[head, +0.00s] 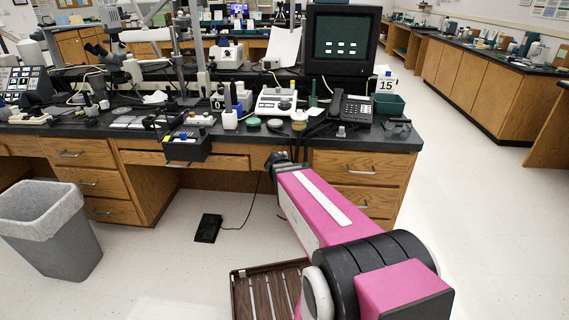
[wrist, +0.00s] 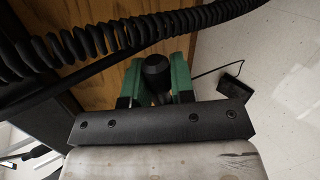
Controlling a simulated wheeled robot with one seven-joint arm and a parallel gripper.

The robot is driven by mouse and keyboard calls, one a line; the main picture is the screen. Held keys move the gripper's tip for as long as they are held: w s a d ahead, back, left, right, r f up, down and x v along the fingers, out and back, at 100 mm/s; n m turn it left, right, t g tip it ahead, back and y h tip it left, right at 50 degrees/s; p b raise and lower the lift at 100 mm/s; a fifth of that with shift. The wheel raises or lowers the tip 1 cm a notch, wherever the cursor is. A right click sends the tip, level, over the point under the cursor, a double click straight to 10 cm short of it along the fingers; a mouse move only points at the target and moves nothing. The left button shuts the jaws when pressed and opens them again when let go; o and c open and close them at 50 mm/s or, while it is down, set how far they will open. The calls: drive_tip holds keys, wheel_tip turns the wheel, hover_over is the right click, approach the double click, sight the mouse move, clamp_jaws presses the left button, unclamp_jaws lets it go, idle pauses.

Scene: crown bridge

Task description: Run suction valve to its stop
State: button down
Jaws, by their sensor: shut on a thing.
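In the wrist view, a round black knob (wrist: 157,68), which looks like the suction valve, sits between the two green jaws of my gripper (wrist: 156,82). The jaws are shut on it, one on each side. The knob's turn position and its stop cannot be made out. In the head view, my pink arm reaches to the front edge of the bench, left of the right-hand drawers. A dark wrist part shows at the edge there; the jaws and the valve are hidden.
A ribbed black hose (wrist: 110,35) crosses close above the jaws. The black bench (head: 400,138) is crowded with instruments and a telephone (head: 351,109). A black foot pedal (head: 207,228) with a cord lies on the floor. A grey bin (head: 62,245) stands left.

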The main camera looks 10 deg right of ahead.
drive_tip(key=shift+f+m+y, duration=0.25)
drive_tip(key=shift+m+y, duration=0.15)
drive_tip(key=shift+y, duration=0.2)
drive_tip(key=c, duration=1)
unclamp_jaws()
drive_tip(key=shift+o, duration=0.2)
drive_tip(key=shift+s, duration=0.1)
drive_tip(key=v, duration=1)
drive_tip(key=shift+s, duration=0.3)
